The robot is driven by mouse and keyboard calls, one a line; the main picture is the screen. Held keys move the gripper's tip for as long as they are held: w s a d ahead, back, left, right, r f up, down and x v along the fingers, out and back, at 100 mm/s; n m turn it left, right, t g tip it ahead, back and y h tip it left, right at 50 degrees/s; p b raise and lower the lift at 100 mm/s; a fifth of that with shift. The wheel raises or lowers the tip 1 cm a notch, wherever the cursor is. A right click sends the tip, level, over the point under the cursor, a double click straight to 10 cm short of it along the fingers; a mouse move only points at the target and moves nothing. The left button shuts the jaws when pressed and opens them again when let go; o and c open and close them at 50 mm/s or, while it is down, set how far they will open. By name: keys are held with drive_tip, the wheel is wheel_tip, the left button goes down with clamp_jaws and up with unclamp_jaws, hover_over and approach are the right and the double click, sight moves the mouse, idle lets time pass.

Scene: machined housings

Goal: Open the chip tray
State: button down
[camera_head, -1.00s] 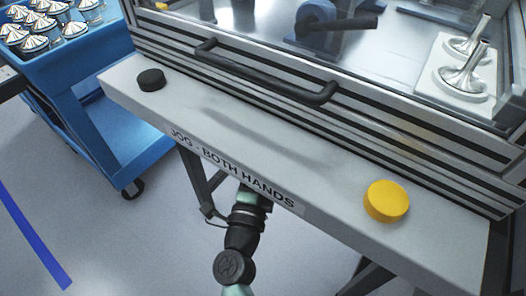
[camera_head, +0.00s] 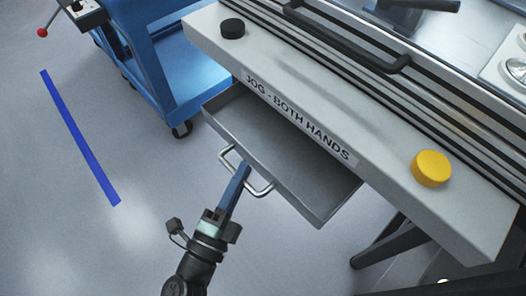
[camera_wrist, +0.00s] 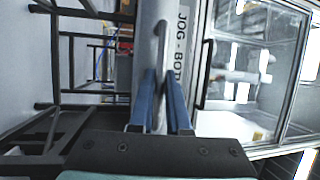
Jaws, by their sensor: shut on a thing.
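The chip tray (camera_head: 290,150) is a shallow grey metal drawer under the white shelf labelled "JOG - BOTH HANDS". It is pulled partly out, and its inside shows empty where visible; its back part is hidden under the shelf. A bare metal bar handle (camera_head: 262,188) sits on its front. My gripper (camera_head: 243,172) has its blue fingers shut on this handle. In the wrist view the handle (camera_wrist: 162,45) runs between the two blue fingers (camera_wrist: 162,85).
The white shelf (camera_head: 330,110) above the tray carries a black button (camera_head: 232,28) and a yellow button (camera_head: 432,168). A blue cart (camera_head: 165,75) on casters stands to the left. A blue stripe (camera_head: 80,140) marks the open floor at left.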

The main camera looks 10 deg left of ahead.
drive_tip(key=shift+s+a, duration=0.55)
drive_tip(key=shift+s, duration=0.3)
drive_tip(key=c, duration=0.9)
unclamp_jaws()
drive_tip(key=v, duration=1.3)
drive_tip(key=shift+a, duration=0.1)
